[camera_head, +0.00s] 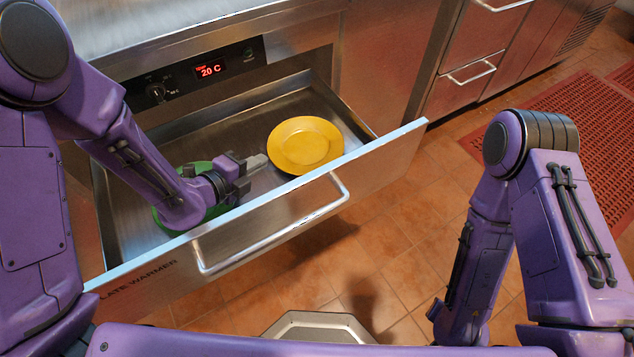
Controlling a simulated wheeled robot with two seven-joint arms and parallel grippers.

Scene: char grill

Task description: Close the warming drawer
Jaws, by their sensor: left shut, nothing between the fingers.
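The warming drawer (270,222) is pulled out from the steel unit, its front panel marked "LATE WARMER" with a silver bar handle (275,240). A yellow plate (305,143) lies inside on the right. A green plate (163,222) lies on the left, mostly hidden under my left arm. My left gripper (262,160) is shut and empty. It is over the drawer's inside, behind the front panel, with its fingertips just left of the yellow plate. I cannot tell whether it touches the plate. My right arm stands at the right, outside the drawer; its gripper is out of sight.
A control panel (196,74) with a knob and a red "20 C" display is above the drawer. A steel worktop (170,25) lies over it. Steel drawers with handles (472,72) are at the upper right. A red perforated mat (570,120) lies on the tiled floor.

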